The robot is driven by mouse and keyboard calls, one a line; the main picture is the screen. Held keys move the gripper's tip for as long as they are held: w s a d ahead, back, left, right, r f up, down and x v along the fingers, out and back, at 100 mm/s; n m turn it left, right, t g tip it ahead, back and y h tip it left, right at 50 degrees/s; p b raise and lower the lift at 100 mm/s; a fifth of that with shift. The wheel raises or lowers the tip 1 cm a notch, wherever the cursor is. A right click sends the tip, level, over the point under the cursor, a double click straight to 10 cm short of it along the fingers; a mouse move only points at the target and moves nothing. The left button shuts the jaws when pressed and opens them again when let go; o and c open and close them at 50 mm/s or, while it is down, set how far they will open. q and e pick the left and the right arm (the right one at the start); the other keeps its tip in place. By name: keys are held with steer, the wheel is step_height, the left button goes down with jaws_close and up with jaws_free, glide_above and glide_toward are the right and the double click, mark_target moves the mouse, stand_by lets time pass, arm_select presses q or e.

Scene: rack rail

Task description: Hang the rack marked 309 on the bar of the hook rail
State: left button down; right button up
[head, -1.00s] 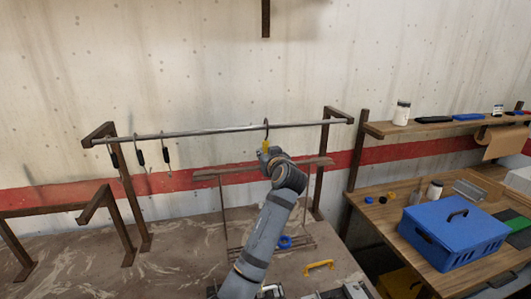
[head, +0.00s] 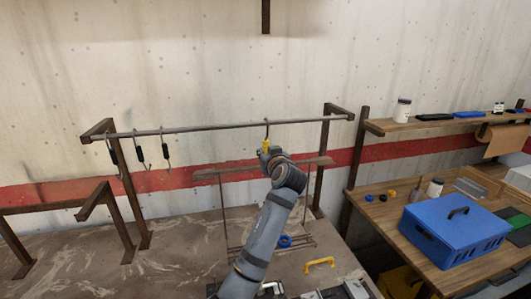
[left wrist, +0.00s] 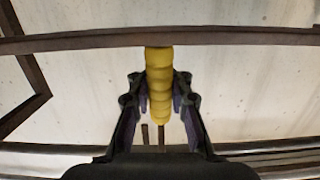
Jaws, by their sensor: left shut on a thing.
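The rack is a brown frame with a crossbar (head: 310,164), thin uprights, a low wire shelf and a yellow grip under a dark hook (head: 267,129). No number is legible. My left gripper (head: 266,153) is shut on the yellow grip (left wrist: 159,85), which lies between its fingers in the left wrist view. The rack hangs upright below the gripper. The hook's top overlaps the grey bar of the hook rail (head: 220,126); I cannot tell whether it bears on the bar. My right gripper is not in view.
Several dark-handled hooks (head: 139,152) hang at the bar's left end. The rail's brown posts (head: 131,200) stand at both sides. A blue ring (head: 285,241) and a yellow handle (head: 319,265) lie below. A blue box (head: 455,235) stands on the right bench.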

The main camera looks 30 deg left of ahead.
arm_select(q)
steer(key=c, duration=1.1)
jaws_free()
steer(key=shift+s+r, duration=0.1)
steer(key=shift+c, duration=0.2)
steer(key=f+v, duration=0.1)
steer(key=v, duration=0.6)
steer(key=shift+s+d+r, duration=0.15)
steer(key=shift+d+r, duration=0.05)
steer(key=shift+r, duration=0.25)
